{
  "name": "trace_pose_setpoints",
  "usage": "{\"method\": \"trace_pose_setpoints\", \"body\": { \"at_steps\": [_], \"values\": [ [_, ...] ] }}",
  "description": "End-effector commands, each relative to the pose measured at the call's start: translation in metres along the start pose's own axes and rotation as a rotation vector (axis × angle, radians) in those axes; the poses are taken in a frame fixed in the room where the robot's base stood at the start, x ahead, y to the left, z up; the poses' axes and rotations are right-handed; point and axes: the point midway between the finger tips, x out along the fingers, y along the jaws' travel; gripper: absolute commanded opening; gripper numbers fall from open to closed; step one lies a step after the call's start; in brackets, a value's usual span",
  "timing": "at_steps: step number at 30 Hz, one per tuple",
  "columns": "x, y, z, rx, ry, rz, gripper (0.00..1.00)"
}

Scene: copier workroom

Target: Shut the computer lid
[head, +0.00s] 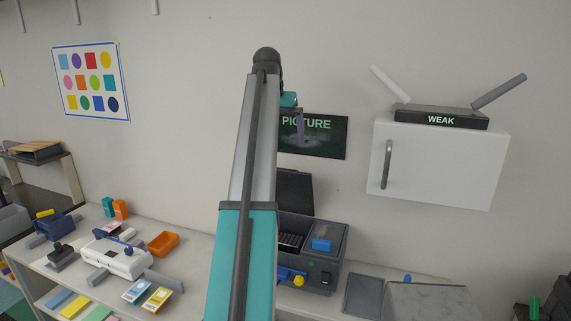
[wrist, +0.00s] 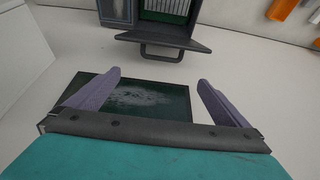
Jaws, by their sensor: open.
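The computer (head: 325,275) is a dark grey case on the counter, with a keyboard-like ribbed area and a blue block in its top. Its dark lid (head: 294,190) stands raised at the back, partly behind my arm. In the wrist view, which looks upside down, the lid (wrist: 165,40) shows at the top with a handle on its edge, beside the ribbed area. My gripper (head: 300,126) is up in front of the wall, above the lid and apart from it. In the wrist view my gripper (wrist: 158,78) has its two purple fingers spread, with nothing between them.
A dark "PICTURE" poster (head: 325,142) hangs on the wall behind my gripper. A white cabinet (head: 440,160) with a "WEAK" sign is to the right. A white device (head: 115,257) and an orange tray (head: 163,243) are left on the counter. A grey tray (head: 363,296) lies right of the computer.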

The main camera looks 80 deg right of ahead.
Motion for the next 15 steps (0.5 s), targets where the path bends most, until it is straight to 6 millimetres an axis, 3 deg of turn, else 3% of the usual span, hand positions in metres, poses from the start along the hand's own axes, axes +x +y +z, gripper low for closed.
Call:
{"method": "trace_pose_setpoints", "body": {
  "at_steps": [8,15],
  "values": [
    [0.010,0.000,0.000,-0.001,-0.002,0.000,1.00],
    [0.035,0.000,0.001,-0.001,-0.002,0.000,1.00]
  ]
}}
